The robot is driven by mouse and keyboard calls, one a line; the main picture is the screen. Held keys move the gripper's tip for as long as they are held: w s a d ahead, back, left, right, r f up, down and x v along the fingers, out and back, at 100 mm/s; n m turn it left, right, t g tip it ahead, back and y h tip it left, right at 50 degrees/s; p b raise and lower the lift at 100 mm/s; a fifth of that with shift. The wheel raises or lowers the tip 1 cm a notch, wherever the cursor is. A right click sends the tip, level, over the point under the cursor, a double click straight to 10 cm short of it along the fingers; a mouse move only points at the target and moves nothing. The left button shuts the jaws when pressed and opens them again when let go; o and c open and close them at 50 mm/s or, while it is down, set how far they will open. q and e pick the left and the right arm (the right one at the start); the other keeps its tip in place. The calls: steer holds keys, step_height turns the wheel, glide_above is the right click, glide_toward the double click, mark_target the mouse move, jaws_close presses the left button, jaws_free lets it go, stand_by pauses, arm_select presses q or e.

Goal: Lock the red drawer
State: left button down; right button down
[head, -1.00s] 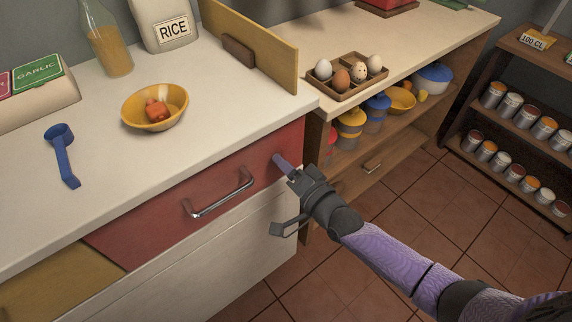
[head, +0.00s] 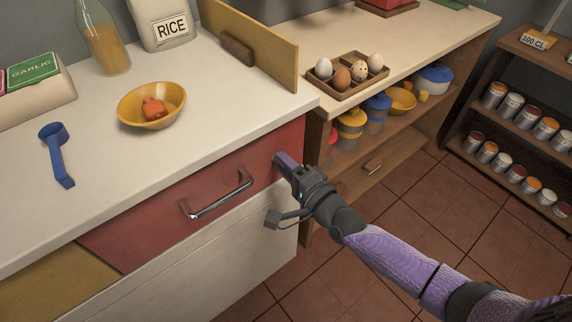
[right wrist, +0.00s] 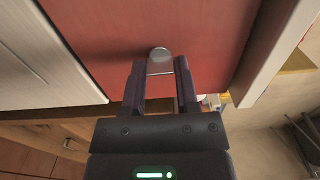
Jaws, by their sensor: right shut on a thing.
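The red drawer (head: 165,220) sits under the counter in the head view, its front looking flush, with a metal bar handle (head: 217,196). In the right wrist view the red front (right wrist: 210,45) fills the upper middle, with a round silver lock (right wrist: 159,54) on it. My right gripper (head: 284,162) is at the drawer's upper right corner. In the right wrist view its two dark fingers (right wrist: 160,85) stand either side of a small thin piece at the lock, which they grip. I cannot make out its shape. My left gripper is out of view.
A yellow bowl (head: 125,108) with an orange-red thing, a blue scoop (head: 58,155), a bottle (head: 106,40) and an egg tray (head: 343,93) stand on the counters. A white panel (head: 215,260) lies below the drawer. Shelves of cans (head: 520,125) stand right.

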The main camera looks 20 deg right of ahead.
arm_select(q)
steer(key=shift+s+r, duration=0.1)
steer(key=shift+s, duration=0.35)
arm_select(e)
steer(key=shift+c, duration=1.8)
jaws_free()
arm_select(q)
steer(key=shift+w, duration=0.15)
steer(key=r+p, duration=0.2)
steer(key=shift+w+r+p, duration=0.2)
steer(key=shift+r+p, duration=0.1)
steer(key=shift+p, duration=0.1)
arm_select(e)
steer(key=v, duration=1)
